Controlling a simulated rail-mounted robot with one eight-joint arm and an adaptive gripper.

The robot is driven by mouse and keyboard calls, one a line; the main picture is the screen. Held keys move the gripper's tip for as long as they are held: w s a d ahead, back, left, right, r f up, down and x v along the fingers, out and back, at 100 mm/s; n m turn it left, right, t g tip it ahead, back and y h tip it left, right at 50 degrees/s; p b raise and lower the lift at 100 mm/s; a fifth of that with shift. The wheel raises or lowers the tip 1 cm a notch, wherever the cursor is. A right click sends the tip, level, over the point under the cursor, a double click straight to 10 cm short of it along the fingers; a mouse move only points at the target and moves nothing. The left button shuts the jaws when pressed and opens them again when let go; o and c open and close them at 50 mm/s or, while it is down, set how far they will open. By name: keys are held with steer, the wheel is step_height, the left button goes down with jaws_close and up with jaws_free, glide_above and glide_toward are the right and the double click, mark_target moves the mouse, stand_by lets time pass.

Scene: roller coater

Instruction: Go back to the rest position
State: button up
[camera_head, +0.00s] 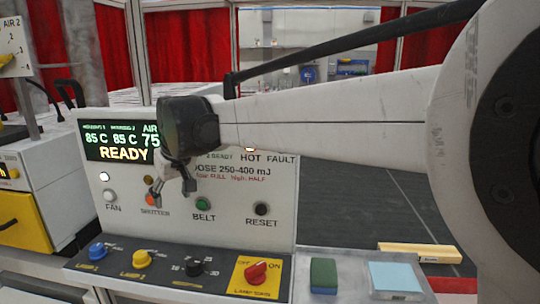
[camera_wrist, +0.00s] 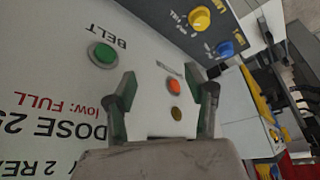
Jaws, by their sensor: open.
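My gripper (camera_head: 176,178) hangs at the end of my arm in front of the white control panel (camera_head: 250,205). In the wrist view my gripper (camera_wrist: 166,100) is open, with its two fingers apart and nothing between the tips. The orange shutter button (camera_wrist: 173,86) shows between and beyond the fingertips, and the green belt button (camera_wrist: 103,54) lies up and left of them. Whether a finger touches the panel cannot be told. In the head view my gripper covers part of the shutter button (camera_head: 152,199) and part of the display (camera_head: 110,141), which reads READY.
Below the panel is a ledge with a blue knob (camera_head: 97,251), a yellow knob (camera_head: 142,259), a black knob (camera_head: 194,267) and a red switch (camera_head: 256,272). A green block (camera_head: 323,275) and a light blue pad (camera_head: 395,277) lie right of it. A dark belt (camera_head: 360,205) extends behind.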

steer(key=s+d+m+t+h+b, duration=0.15)
steer(key=s+d, duration=0.25)
steer(key=d, duration=0.9)
steer(key=s+d+m, duration=0.3)
steer(key=s+d, duration=0.1)
steer(key=d, duration=0.9)
steer(key=s+d+f+m+t+h, duration=0.1)
steer(key=s+d+f+m, duration=0.1)
steer(key=s+d+f, duration=0.4)
steer(key=s+d+f+m+t+h, duration=0.1)
steer(key=s+d+f+m, duration=0.1)
steer(key=s+d+f, duration=0.4)
steer(key=s+d, duration=0.5)
steer(key=d, duration=0.1)
steer(key=shift+s+d+f+b, duration=0.15)
steer(key=shift+d+b, duration=0.1)
steer(key=shift+b, duration=0.1)
